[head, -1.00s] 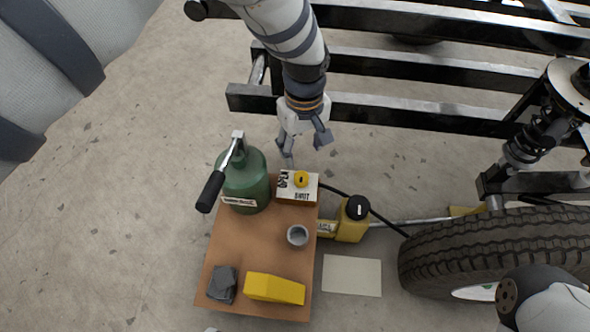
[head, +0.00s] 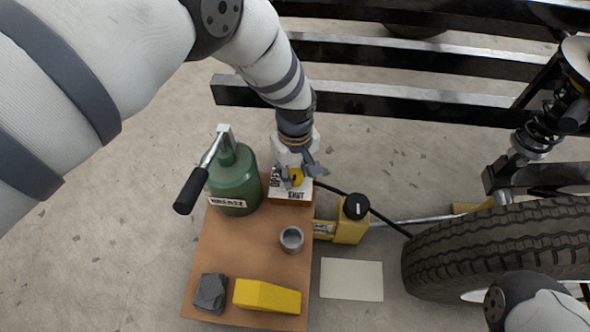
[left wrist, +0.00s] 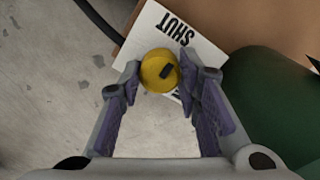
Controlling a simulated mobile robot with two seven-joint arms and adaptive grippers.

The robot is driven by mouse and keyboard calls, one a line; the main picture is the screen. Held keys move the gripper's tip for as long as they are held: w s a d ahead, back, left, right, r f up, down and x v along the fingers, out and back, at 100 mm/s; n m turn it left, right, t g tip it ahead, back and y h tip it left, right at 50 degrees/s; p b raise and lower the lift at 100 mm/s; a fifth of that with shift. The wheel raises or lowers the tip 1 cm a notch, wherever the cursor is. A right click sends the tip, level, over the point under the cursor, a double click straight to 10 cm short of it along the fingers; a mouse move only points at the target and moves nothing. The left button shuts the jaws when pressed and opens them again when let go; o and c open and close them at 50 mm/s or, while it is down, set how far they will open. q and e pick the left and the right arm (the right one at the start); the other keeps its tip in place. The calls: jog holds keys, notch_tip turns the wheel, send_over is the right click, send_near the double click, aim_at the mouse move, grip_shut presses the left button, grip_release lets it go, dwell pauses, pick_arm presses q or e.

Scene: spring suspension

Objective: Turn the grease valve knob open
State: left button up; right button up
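The yellow round grease valve knob (head: 296,177) sits on a white plate (head: 287,196) lettered "SHUT" in front and a partly covered word at its left. My left gripper (head: 297,172) has come down over the knob from behind. In the left wrist view the knob (left wrist: 152,74) lies between my two fingertips (left wrist: 160,66), with a dark mark on its top. The fingers are apart, one on each side of the knob and close to it; I cannot tell whether they touch it. My right gripper is out of view.
A green grease canister (head: 236,183) with a black-handled lever (head: 190,190) stands just left of the knob. On the brown board (head: 255,248) are a grey cup (head: 292,239), a yellow block (head: 267,296) and a dark lump (head: 210,292). A yellow jack (head: 352,226) and tyre (head: 490,245) lie right.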

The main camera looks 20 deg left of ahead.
pick_arm(q)
jog(key=shift+c, duration=0.8)
jog(key=shift+m, duration=0.3)
jog(key=m+p, duration=0.1)
jog(key=m, duration=0.1)
jog(key=shift+m, duration=0.4)
jog(key=m+p, duration=0.1)
jog(key=m, duration=0.4)
jog(key=shift+m, duration=0.3)
jog(key=m, duration=0.4)
jog(key=shift+m, duration=2.4)
